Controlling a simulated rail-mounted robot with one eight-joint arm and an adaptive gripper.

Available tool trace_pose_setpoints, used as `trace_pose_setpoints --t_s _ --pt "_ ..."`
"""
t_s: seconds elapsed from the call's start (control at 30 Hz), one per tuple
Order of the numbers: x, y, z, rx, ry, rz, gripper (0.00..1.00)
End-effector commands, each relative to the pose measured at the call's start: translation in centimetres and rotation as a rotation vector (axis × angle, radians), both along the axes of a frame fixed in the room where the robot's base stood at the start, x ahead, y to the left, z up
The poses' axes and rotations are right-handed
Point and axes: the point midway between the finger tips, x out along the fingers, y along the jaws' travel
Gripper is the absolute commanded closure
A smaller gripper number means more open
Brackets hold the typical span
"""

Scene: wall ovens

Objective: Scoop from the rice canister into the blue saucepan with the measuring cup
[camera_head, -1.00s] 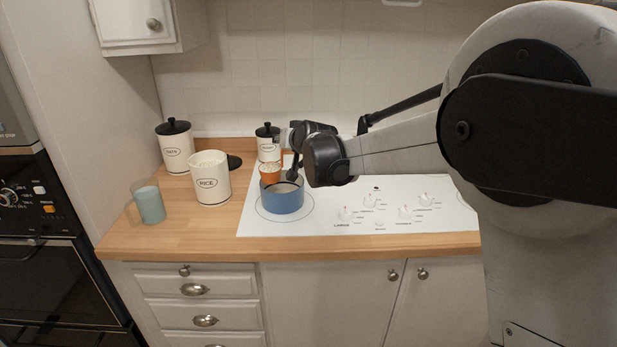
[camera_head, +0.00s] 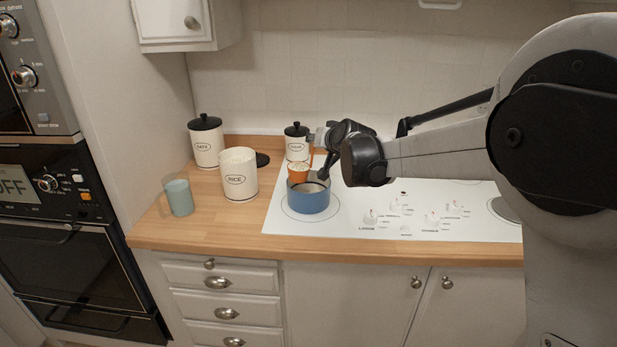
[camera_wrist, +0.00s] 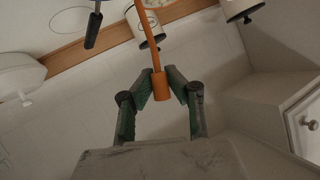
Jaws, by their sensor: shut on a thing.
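My gripper (camera_wrist: 161,80) is shut on the orange handle of the measuring cup (camera_head: 298,171). The cup is upright and holds pale rice. In the head view it overlaps the back left rim of the blue saucepan (camera_head: 309,201); I cannot tell how far it is over the pan. The saucepan stands on the left of the white cooktop, its dark handle (camera_wrist: 93,30) showing in the wrist view. The rice canister (camera_head: 240,186), cream and labelled RICE, stands open to the left of the pan, with rice near its top.
A black lid (camera_head: 262,159) lies behind the rice canister. Two lidded canisters stand at the back, one left (camera_head: 206,147) and one behind the cup (camera_head: 296,145). A blue-green cup (camera_head: 179,198) stands at left. The cooktop (camera_head: 350,218) has knobs in front.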

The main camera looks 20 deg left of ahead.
Motion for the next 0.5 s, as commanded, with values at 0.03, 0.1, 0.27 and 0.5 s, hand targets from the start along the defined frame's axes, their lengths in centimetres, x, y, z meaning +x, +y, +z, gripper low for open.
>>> trace_pose_setpoints --t_s 0.03,0.1,0.27,0.5 --pt "0.07 -0.02 0.04 0.005 0.006 0.0 1.0" --pt "0.15 -0.07 0.02 0.011 0.014 0.0 1.0" --pt "0.33 -0.19 0.0 0.025 0.03 0.0 1.0" --pt "0.58 -0.39 -0.05 0.046 0.056 0.0 1.0"
